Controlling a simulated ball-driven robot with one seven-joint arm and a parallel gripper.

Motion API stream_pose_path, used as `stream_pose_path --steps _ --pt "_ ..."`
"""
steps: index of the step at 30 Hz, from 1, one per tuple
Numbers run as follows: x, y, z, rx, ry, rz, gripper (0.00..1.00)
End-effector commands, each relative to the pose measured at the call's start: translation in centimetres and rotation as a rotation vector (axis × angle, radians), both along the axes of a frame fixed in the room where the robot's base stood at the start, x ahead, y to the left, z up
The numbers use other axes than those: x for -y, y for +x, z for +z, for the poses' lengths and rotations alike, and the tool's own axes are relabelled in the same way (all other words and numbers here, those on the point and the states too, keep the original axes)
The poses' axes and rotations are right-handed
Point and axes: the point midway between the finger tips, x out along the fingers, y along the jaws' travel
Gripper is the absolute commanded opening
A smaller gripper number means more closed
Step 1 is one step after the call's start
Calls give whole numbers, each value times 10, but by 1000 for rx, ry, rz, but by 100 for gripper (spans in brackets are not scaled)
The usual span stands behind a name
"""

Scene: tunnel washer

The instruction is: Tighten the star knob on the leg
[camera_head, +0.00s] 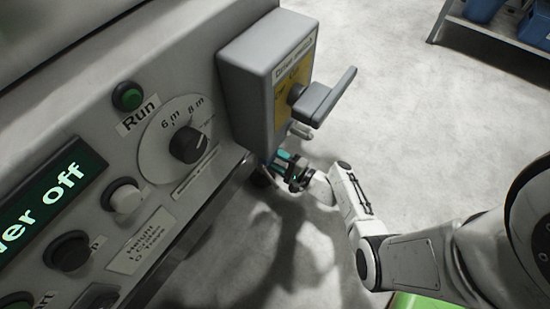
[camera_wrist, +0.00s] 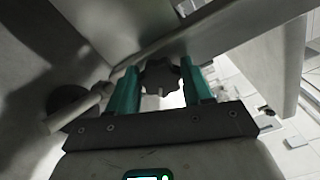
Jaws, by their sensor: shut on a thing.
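The star knob (camera_wrist: 160,76) is dark with a lobed rim and shows in the wrist view between the two teal fingers of my gripper (camera_wrist: 161,82). My gripper is shut on it. In the head view my gripper (camera_head: 285,162) is low beside the machine, just under the grey switch box. The knob cannot be made out there, and the leg is mostly hidden by the machine and my gripper. A pale rod (camera_wrist: 80,107) runs close to the left finger in the wrist view.
A grey switch box (camera_head: 245,85) with a jutting handle (camera_head: 325,98) hangs right above my gripper. The control panel (camera_head: 150,90) with knobs and buttons fills the left. Pale floor (camera_head: 400,110) lies clear to the right. A shelf with blue bins (camera_head: 484,9) stands far back.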

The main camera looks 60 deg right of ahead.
Motion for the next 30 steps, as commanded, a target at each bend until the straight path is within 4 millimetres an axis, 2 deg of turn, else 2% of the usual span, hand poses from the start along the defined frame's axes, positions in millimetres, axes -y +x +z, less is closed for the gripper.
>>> stream_pose_path --steps 18,30 --pt "2 0 2 -23 585 -3 19" --pt "3 -1 2 -33 873 -5 19"
